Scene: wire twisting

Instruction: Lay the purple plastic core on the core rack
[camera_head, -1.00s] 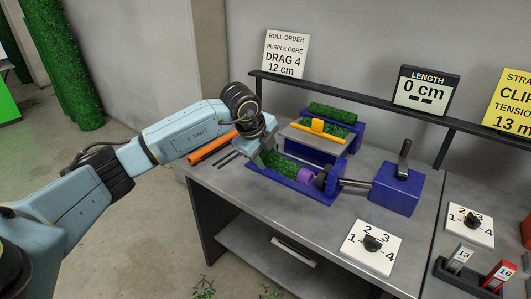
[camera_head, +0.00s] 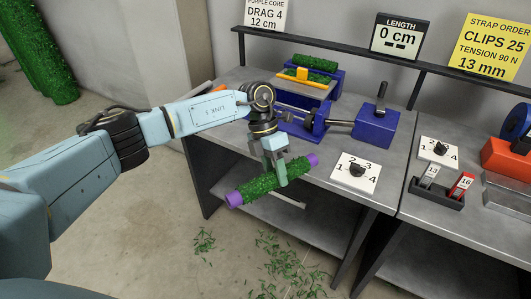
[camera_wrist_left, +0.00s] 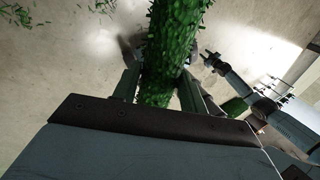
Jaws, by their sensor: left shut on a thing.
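The purple plastic core (camera_head: 235,199) is wrapped in a green, grass-like layer, with bare purple ends at both tips. My left gripper (camera_head: 276,172) is shut around its middle and holds it in the air, tilted, in front of the table's front edge. In the left wrist view the green roll (camera_wrist_left: 168,50) runs between the fingers and its purple ends are out of sight. A second arm's gripper (camera_wrist_left: 211,61), probably my right one, shows small there; its jaw state is unclear. I cannot pick out the core rack for certain.
The blue rolling machine (camera_head: 312,125) with its crank box (camera_head: 376,125) stands on the grey table (camera_head: 310,170). A dial plate (camera_head: 356,173) sits near the front edge. A gauge holder (camera_head: 436,190) is further right. Green clippings (camera_head: 290,260) lie on the floor.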

